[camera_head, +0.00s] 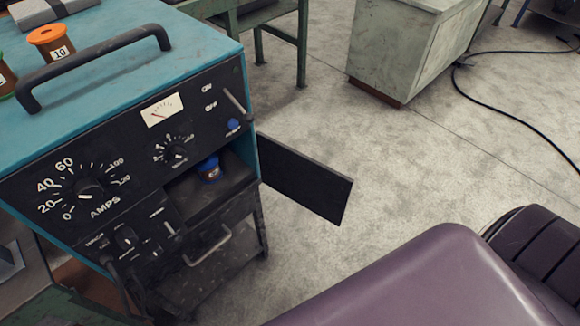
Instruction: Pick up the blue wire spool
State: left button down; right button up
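A small blue wire spool (209,169) stands in the open, dark compartment (234,177) in the front of the teal welding machine (115,50). Its top is blue, and a label shows on its lower part. The compartment's black door (310,180) is swung open to the right. Neither of my grippers is in view.
An orange spool (50,42) labelled 10 stands on the machine's top, behind a black bar handle (100,65). A pull handle (207,246) sits below the compartment. A grey cabinet (405,50) stands at the back. The concrete floor between is clear; a black cable (510,115) lies right.

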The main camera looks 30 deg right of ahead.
aim_at(209, 172)
jog(key=l+u, duration=0.25)
jog(key=u, duration=0.15)
jog(key=l+u, duration=0.2)
jog(key=u, duration=0.15)
jog(key=l+u, duration=0.25)
jog(key=u, duration=0.15)
jog(key=k+l+u, duration=0.1)
jog(key=l, duration=0.35)
jog(key=k+l, duration=0.1)
jog(key=l, duration=0.3)
jog(key=l+u, duration=0.15)
jog(key=l, duration=0.3)
jog(key=k+l+u, duration=0.1)
jog(key=l, duration=0.3)
jog(key=k+l, duration=0.2)
jog(key=l, duration=0.2)
jog(key=u, duration=0.05)
